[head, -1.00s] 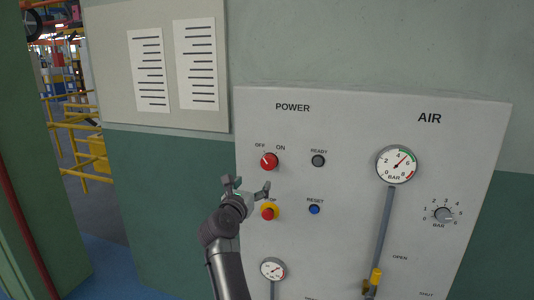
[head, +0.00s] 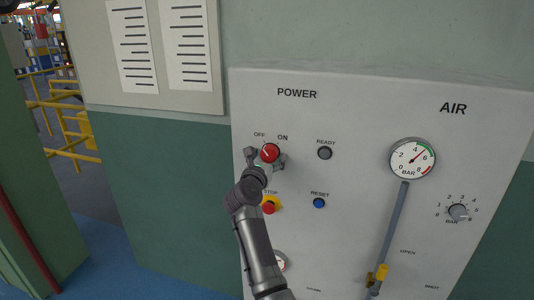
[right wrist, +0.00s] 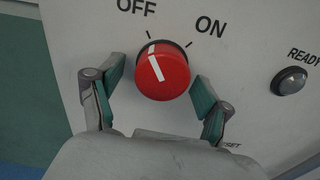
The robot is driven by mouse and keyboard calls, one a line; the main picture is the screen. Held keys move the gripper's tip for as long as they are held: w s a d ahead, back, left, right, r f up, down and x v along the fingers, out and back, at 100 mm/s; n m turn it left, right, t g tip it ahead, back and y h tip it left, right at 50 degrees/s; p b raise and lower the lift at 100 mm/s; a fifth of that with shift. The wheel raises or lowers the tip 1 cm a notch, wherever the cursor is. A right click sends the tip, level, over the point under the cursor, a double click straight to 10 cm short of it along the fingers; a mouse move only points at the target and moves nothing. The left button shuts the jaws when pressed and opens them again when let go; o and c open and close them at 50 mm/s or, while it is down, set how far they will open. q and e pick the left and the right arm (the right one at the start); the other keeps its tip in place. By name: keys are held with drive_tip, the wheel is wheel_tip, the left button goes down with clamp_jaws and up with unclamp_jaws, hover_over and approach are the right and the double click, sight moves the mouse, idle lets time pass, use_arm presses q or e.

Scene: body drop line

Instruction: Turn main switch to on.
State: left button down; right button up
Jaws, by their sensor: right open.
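The main switch (head: 270,153) is a round red knob with a white line, under the words OFF and ON on the grey panel. In the right wrist view the red knob (right wrist: 162,72) has its white line tilted up and left, toward the OFF mark. My right gripper (head: 265,160) is open at the knob. In the right wrist view its two green-padded fingers (right wrist: 158,92) stand left and right of the knob's lower part, with gaps on both sides. My left gripper is not in view.
A red stop button (head: 268,208) on yellow sits just below, beside my right arm. A grey ready lamp (head: 325,153) and a blue reset button (head: 319,203) are to the right. An air gauge (head: 413,158) and yellow-handled valve (head: 381,272) are farther right.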

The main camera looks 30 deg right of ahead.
drive_tip(key=shift+s, duration=0.1)
drive_tip(key=shift+c, duration=0.7)
drive_tip(key=shift+a, duration=0.1)
drive_tip(key=c, duration=1)
drive_tip(key=shift+f+m+b, duration=0.1)
drive_tip(key=shift+m+b, duration=0.2)
drive_tip(key=shift+b, duration=0.45)
drive_tip(key=m+b, duration=1.1)
drive_tip(key=b, duration=0.9)
drive_tip(key=shift+a, duration=0.1)
drive_tip(key=shift+r+m+b, duration=0.25)
drive_tip(key=shift+m+b, duration=0.95)
drive_tip(key=shift+b, duration=0.05)
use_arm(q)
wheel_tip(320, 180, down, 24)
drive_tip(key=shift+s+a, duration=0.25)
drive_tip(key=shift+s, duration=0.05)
use_arm(e)
drive_tip(key=shift+r, duration=0.15)
